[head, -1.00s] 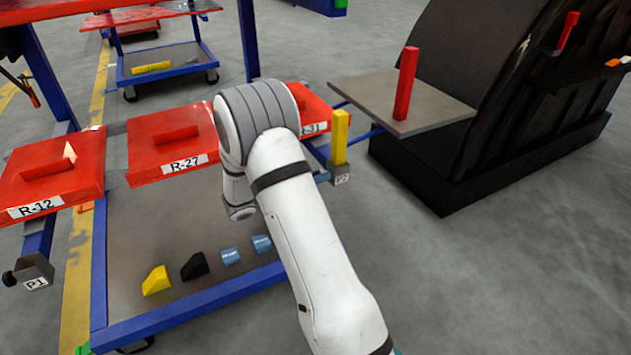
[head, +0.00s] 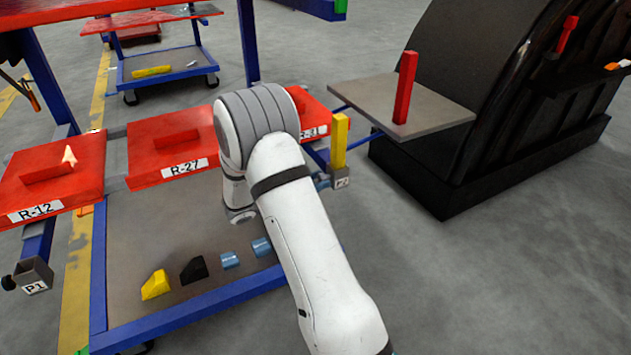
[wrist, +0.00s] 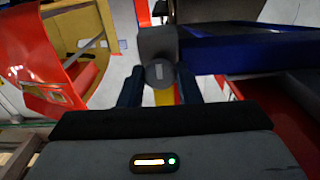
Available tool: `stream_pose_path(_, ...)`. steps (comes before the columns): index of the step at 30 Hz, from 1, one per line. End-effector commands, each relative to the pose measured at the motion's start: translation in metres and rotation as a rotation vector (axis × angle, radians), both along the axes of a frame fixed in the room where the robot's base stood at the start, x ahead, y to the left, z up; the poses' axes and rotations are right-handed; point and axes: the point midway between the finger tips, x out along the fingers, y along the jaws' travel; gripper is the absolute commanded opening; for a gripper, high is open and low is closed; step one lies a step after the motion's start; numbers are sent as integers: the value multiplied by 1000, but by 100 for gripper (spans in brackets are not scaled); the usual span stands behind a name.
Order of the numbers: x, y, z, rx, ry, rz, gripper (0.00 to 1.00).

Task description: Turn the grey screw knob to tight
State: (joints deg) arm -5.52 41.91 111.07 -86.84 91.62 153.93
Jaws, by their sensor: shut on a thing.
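The grey screw knob (wrist: 160,73) shows in the wrist view as a round dark grey end with a small light mark. It sits against a grey block (wrist: 157,40). My gripper (wrist: 158,88) has its two dark blue fingers on either side of the knob and is shut on it. A yellow part (wrist: 165,97) shows just behind the knob. In the head view a grey block labelled P2 (head: 341,183) carries an upright yellow post (head: 339,140). My arm hides most of my gripper and the knob there. How far the knob is turned cannot be told.
Red panels R-12 (head: 75,185) and R-27 (head: 150,148) lie on the blue-framed cart (head: 99,270). Several wedges and blocks lie on its lower shelf. Block P1 (head: 36,275) is at the left. A black nosecone (head: 470,110) stands at the right; open floor lies in front.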

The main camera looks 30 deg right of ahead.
Motion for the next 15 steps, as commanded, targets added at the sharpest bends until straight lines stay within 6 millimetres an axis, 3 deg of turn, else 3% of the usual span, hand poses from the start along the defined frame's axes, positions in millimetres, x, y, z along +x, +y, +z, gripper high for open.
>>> stream_pose_path(7, -1, 0, -2, 2, 3, -1, 8)
stream_pose_path(8, -1, 0, -2, 2, 3, -1, 31)
stream_pose_path(15, 0, 0, -1, 1, 2, 0, 51)
